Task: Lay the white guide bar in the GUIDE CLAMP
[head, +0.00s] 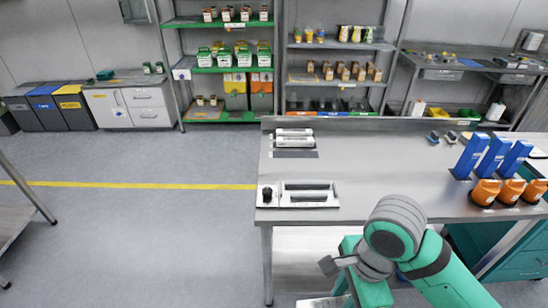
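Two pale pieces lie on a dark plate (280,154) at the back left of the steel table: a whitish bar-like piece (294,132) and a second one (295,142) in front. I cannot tell for sure which is the guide bar. A white fixture (310,188) with long dark slots sits at the table's front left corner, beside a block with a black knob (267,194). No label is readable, so I cannot tell which part is the guide clamp. My gripper (330,265) seems to be the grey end below the table's front edge, apart from these; its fingers are unclear.
Blue upright holders (472,155) and orange cups (485,192) stand on the right of the steel table (390,170). The middle of the tabletop is clear. Loaded shelves (225,70) stand behind. The floor at left is open.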

